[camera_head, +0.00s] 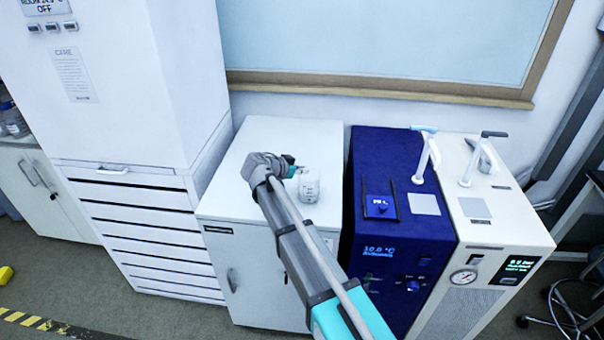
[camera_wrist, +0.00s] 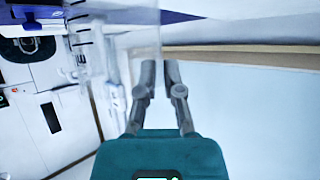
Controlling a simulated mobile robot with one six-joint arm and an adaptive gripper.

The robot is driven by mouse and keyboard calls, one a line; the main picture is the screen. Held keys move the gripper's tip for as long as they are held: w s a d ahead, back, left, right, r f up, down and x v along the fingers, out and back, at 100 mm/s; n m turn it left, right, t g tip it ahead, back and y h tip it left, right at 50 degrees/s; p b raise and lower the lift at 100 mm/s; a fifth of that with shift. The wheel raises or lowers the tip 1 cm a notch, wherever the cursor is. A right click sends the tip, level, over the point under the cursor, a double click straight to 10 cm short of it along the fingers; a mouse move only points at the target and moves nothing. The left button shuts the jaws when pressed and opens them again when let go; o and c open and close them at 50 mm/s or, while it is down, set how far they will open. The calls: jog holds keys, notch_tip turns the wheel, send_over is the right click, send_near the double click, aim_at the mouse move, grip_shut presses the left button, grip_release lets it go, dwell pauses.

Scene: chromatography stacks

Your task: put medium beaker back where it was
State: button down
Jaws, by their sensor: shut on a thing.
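The medium beaker (camera_head: 310,187) is clear, with dark graduation marks. In the head view it appears upright over the right part of the white cabinet top (camera_head: 260,150); I cannot tell if its base touches the surface. My gripper (camera_head: 299,171) reaches in from the left at the beaker's upper edge and is shut on it. In the wrist view the two grey fingers of my gripper (camera_wrist: 161,68) are close together, and the see-through beaker (camera_wrist: 88,45) fills the upper left, blurred at its edges. The exact finger contact is hard to see.
A blue chiller unit (camera_head: 400,185) stands close right of the cabinet, with a white gauge unit (camera_head: 495,215) beyond it. A tall white cabinet (camera_head: 115,95) stands at the left. A wood-framed board (camera_head: 380,45) is on the wall behind. The cabinet top's back is clear.

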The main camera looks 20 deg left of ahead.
jog(key=shift+f, duration=0.15)
jog(key=c, duration=0.8)
grip_release()
jog(key=shift+r, duration=0.2)
jog(key=shift+s+a+r, duration=0.1)
jog(key=shift+s+r, duration=0.05)
jog(key=shift+s, duration=0.05)
jog(key=p+v, duration=0.6)
jog(key=v, duration=0.5)
jog(key=shift+s, duration=0.25)
